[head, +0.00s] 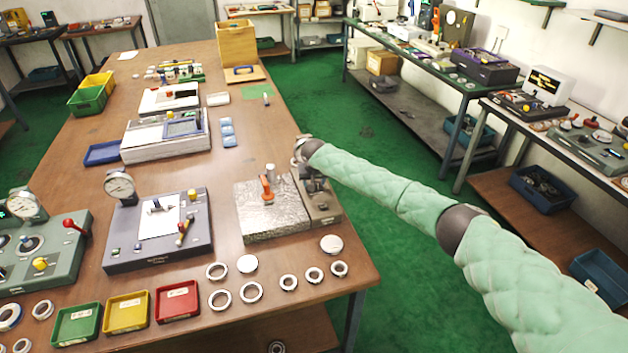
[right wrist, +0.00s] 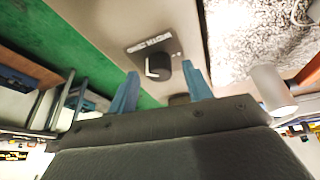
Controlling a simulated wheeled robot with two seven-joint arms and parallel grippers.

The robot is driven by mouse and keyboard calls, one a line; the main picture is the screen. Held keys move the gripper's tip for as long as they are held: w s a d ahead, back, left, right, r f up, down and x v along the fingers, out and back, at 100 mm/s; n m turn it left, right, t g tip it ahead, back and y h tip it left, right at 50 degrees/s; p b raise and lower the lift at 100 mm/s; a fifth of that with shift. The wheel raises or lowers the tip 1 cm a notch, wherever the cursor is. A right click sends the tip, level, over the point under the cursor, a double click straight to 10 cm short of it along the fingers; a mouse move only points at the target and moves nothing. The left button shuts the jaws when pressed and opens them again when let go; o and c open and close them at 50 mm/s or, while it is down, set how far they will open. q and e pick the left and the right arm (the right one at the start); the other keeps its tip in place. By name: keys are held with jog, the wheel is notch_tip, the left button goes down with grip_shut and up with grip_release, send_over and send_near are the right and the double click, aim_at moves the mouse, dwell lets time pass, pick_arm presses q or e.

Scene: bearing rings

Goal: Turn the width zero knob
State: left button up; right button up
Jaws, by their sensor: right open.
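The width zero knob (right wrist: 158,66) is a dark round knob with a pale pointer line, beside a small dark label plate (right wrist: 150,45), in the right wrist view. It sits on the grey box (head: 325,213) at the table's right edge in the head view, where my arm hides the knob. My right gripper (right wrist: 160,72) is open, its two blue fingers on either side of the knob in the picture. I cannot tell whether they touch it. My left gripper is not in view.
A speckled stone block (head: 262,222) stands just left of the grey box, with an orange-handled part (head: 267,190) on it. A pale cylinder (right wrist: 272,90) stands close to the right finger. Rings and discs lie along the table's front. Green floor (head: 400,260) is open to the right.

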jog(key=shift+w+f, duration=0.1)
jog(key=shift+f, duration=0.2)
jog(key=c, duration=1)
